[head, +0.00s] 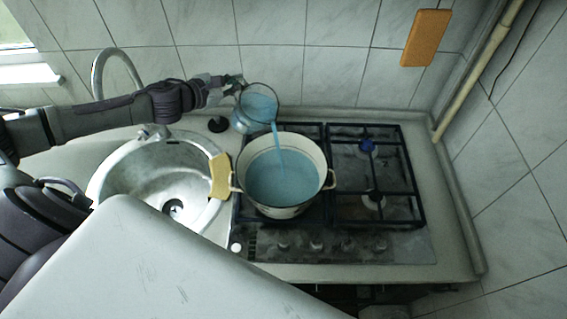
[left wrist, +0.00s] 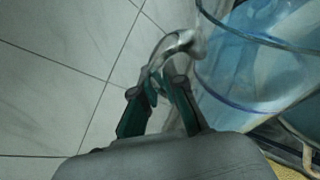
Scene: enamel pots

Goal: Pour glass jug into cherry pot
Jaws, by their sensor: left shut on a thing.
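The glass jug (head: 257,103) is tilted to the right above the back left of the pot, with blue liquid in it. A stream of blue liquid (head: 277,137) falls from its lip into the pot. The cream enamel pot (head: 325,184), with two handles, stands upright on the stove's left side and holds blue liquid. My left gripper (head: 234,83) is shut on the jug's handle. In the left wrist view the green fingers (left wrist: 160,103) close on the clear handle, and the jug (left wrist: 245,70) fills the right side. My right gripper is not in view.
A round metal sink (head: 125,180) with a tap (head: 117,55) is left of the stove. A yellow cloth or sponge (head: 219,177) is at the pot's left handle. The stove's right grates (head: 375,180) are free. An orange board (head: 426,38) is on the tiled wall.

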